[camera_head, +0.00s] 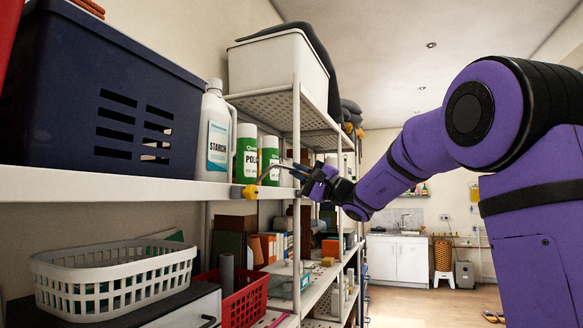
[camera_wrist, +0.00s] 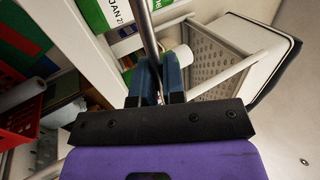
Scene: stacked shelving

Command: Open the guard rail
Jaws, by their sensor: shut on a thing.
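The guard rail (camera_head: 281,167) is a thin metal bar in front of the bottles on the upper shelf. It runs from a yellow fitting (camera_head: 249,192) on the shelf's front edge up to my gripper. My gripper (camera_head: 306,172) is shut on the bar near the shelf's front corner post. In the wrist view, the grey bar (camera_wrist: 147,28) runs up from between the two blue fingers of my gripper (camera_wrist: 159,76). The fingers hide part of the bar, and its far end cannot be made out.
A white starch bottle (camera_head: 215,135) and green-labelled bottles (camera_head: 247,155) stand behind the rail, beside a dark blue basket (camera_head: 105,105). A white basket (camera_head: 115,272) and a red basket (camera_head: 240,296) sit lower. Shelf posts (camera_head: 297,150) are close to my gripper. Open room lies right.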

